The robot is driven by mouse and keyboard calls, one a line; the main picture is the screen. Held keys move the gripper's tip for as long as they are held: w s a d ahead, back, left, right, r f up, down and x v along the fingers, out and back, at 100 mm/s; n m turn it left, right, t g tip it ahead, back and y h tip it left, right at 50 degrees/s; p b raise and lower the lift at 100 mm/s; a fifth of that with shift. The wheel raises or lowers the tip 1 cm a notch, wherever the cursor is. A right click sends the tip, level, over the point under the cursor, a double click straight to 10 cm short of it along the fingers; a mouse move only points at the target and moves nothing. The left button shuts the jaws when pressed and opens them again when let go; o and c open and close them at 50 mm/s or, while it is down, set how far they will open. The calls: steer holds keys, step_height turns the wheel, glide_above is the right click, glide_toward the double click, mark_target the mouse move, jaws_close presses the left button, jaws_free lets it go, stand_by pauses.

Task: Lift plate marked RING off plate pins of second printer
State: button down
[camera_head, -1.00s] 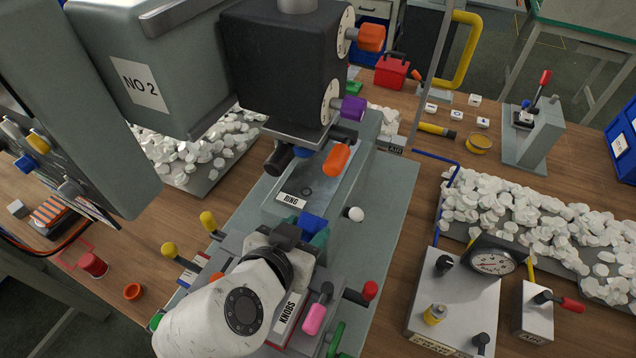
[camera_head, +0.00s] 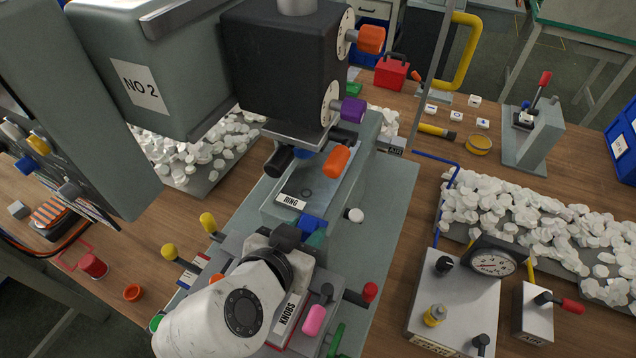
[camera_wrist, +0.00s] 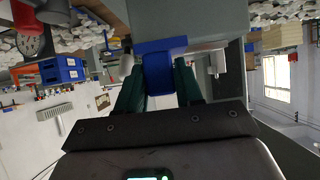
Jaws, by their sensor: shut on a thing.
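The plate marked RING (camera_head: 322,186) lies on the bed of the second printer (camera_head: 285,65), marked NO 2. It is dark and flat, with a ring figure and a white label at its near end. A blue grip (camera_head: 312,223) is at that near end. My gripper (camera_head: 314,234) is shut on the blue grip with its teal fingers. The wrist view shows the blue grip (camera_wrist: 159,70) between the fingers (camera_wrist: 160,84), below a grey block. The plate pins are hidden, and I cannot tell whether the plate is clear of them.
A white ball knob (camera_head: 355,215) is right of the bed. A KNOBS label (camera_head: 287,314), a pink knob (camera_head: 314,319) and a red knob (camera_head: 370,291) crowd the near side.

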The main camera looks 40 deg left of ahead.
steer(key=shift+r+p, duration=1.1)
steer(key=shift+r, duration=0.4)
